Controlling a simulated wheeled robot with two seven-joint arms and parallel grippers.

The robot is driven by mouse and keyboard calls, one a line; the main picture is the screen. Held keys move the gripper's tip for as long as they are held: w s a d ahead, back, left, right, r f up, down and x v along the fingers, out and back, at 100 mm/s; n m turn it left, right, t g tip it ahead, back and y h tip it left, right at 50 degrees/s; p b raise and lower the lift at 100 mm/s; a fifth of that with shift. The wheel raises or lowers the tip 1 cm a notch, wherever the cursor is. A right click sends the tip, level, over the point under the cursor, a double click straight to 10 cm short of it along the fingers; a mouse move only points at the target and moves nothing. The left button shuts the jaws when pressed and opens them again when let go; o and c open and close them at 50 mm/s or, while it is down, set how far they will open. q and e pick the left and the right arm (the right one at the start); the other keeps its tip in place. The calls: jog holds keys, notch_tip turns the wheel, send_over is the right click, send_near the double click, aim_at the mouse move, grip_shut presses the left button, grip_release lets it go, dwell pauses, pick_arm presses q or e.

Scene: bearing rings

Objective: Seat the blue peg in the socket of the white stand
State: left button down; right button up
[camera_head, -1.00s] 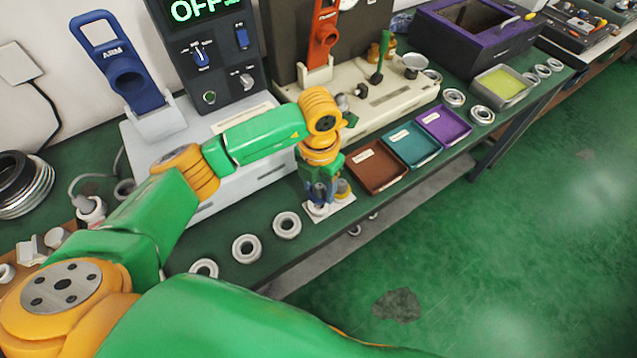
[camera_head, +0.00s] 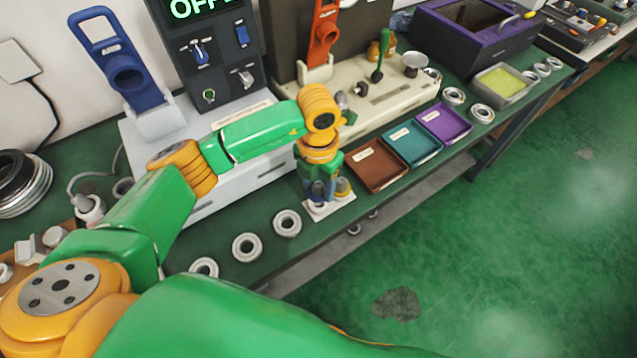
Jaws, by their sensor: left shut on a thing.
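The white stand (camera_head: 333,205) is a small pale plate near the front edge of the green bench, with a yellow-topped part (camera_head: 343,186) on its right side. My left gripper (camera_head: 319,196) points down over the left part of the stand. It is shut on the blue peg (camera_head: 317,188), which shows only as a small dark blue patch between the fingers. The gripper hides most of the peg and the socket, so I cannot tell whether the peg is in the socket or above it. My right gripper is not in view.
Bearing rings (camera_head: 287,223) lie along the bench's front edge, left of the stand. Brown (camera_head: 376,184), teal (camera_head: 424,158) and purple (camera_head: 459,133) trays stand to the right. A white machine base (camera_head: 225,190) is behind my left arm.

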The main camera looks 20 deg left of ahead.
pick_arm(q)
jog(key=shift+f+b, duration=1.75)
jog(key=shift+f, duration=0.1)
jog(key=shift+c, duration=0.6)
grip_release()
